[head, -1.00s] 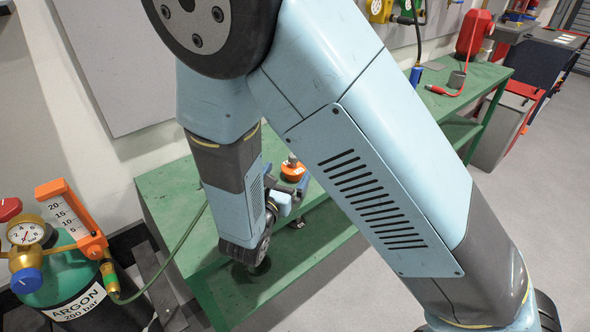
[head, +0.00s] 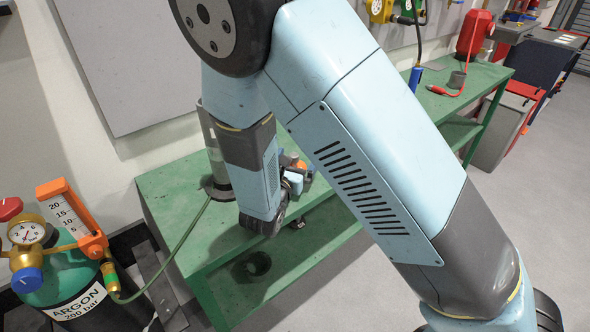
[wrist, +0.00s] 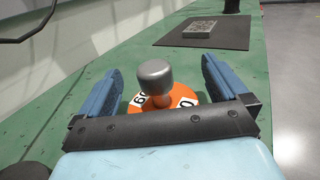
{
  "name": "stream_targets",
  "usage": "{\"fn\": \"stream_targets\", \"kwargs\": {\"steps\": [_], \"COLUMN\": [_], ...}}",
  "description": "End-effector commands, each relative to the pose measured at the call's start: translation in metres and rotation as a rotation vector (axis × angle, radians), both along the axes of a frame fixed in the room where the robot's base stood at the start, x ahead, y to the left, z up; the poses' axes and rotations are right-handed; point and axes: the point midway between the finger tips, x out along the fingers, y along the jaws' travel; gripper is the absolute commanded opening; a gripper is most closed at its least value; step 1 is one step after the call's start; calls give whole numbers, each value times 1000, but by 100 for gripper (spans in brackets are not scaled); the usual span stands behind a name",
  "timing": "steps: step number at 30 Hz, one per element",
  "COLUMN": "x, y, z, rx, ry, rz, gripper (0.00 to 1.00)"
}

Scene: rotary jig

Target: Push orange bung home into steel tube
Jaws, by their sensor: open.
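An orange disc with white number labels, which I take for the orange bung (wrist: 188,96), sits between my fingers in the wrist view. In the head view the bung (head: 303,164) is small and partly covered. An upright grey cylinder, likely the steel tube (head: 209,135), stands on the green bench behind my forearm, partly hidden. I cannot see its mouth or what lies under the bung.
The green bench (head: 165,210) runs along the wall. A dark mat (wrist: 205,33) with a small metal block (wrist: 199,29) lies beyond the fingers. An argon cylinder (head: 90,295) stands at left, and its green hose (head: 165,271) runs to the tube's base.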

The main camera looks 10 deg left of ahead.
Motion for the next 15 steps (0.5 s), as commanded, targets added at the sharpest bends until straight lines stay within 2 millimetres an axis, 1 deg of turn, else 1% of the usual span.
{"fn": "stream_targets", "kwargs": {"steps": [2, 15], "x": [0, 0], "y": [0, 0], "z": [0, 0], "rx": [-1, -1], "ry": [1, 1], "rz": [0, 0], "gripper": [100, 58]}}
